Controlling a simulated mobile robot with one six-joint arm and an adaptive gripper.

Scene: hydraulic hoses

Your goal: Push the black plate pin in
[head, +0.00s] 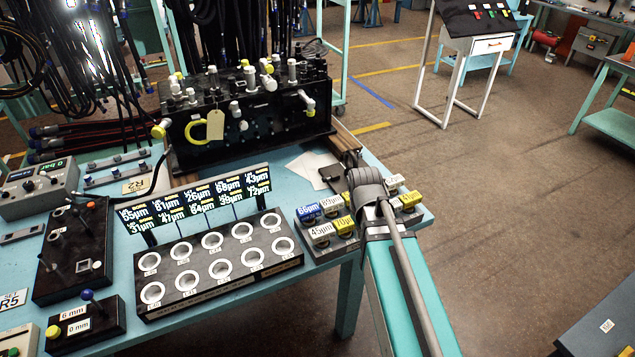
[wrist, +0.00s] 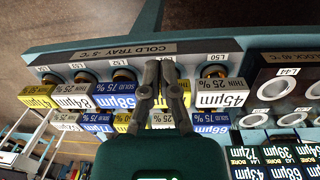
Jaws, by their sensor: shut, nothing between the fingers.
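A black plate (head: 72,250) with upright pins and a small white square lies on the left of the bench in the head view. A smaller black block (head: 86,324) with a blue-knobbed pin (head: 88,296), a yellow knob and labels "6 mm" and "0 mm" stands in front of it. I cannot tell which pin is the black plate pin. My gripper (wrist: 162,72) is shut and empty in the wrist view, over the cold tray (wrist: 130,52) with its labelled blocks. In the head view my arm hides the fingertips. The gripper is far right of both black pieces.
A black rack (head: 218,262) with white rings and label boards stands between my arm and the black plate. A black manifold (head: 245,118) with yellow and white fittings stands behind. A grey gauge box (head: 40,188) sits at left. Open floor lies right of the bench.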

